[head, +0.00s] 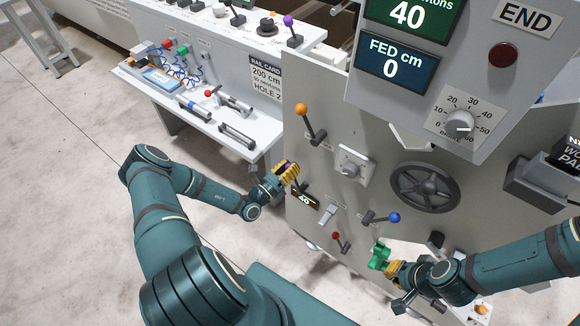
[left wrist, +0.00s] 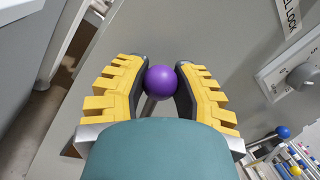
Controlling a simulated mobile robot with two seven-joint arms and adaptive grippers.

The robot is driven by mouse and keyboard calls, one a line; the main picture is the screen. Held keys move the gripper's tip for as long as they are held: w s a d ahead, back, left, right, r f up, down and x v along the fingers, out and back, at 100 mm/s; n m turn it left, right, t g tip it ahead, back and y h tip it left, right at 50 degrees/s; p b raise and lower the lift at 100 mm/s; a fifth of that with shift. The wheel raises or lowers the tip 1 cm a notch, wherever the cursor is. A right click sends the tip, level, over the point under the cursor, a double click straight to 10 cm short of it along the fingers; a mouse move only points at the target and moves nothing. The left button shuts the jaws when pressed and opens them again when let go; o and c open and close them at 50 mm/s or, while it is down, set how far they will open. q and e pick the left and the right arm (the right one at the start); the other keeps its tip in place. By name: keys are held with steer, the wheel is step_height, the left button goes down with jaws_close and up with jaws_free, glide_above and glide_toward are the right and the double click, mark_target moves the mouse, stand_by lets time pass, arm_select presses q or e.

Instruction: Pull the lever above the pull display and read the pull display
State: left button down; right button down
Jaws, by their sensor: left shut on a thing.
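The lever's purple ball knob (left wrist: 161,82) sits between the two yellow-padded fingers of my left gripper (left wrist: 161,88), which is shut on it. Its grey rod shows below the ball in the left wrist view. In the head view my left gripper (head: 286,171) is at the left edge of the grey panel and mostly covers the purple knob. Just below it, a small dark pull display (head: 304,199) shows digits that look like 40, small and tilted. My right gripper (head: 392,269) is low on the panel beside a green piece (head: 380,256); whether it grips it is unclear.
Nearby on the panel are an orange-knobbed lever (head: 302,109), a blue-knobbed lever (head: 393,217), a small red-knobbed lever (head: 336,237) and a handwheel (head: 425,191). Above, a green screen (head: 408,16) reads 40 and a FED cm screen (head: 396,66) reads 0. A white bench (head: 225,125) stands behind left.

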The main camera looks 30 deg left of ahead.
arm_select(q)
steer(key=c, duration=0.6)
jaws_free()
steer(key=shift+c, duration=0.2)
steer(key=v, duration=1.2)
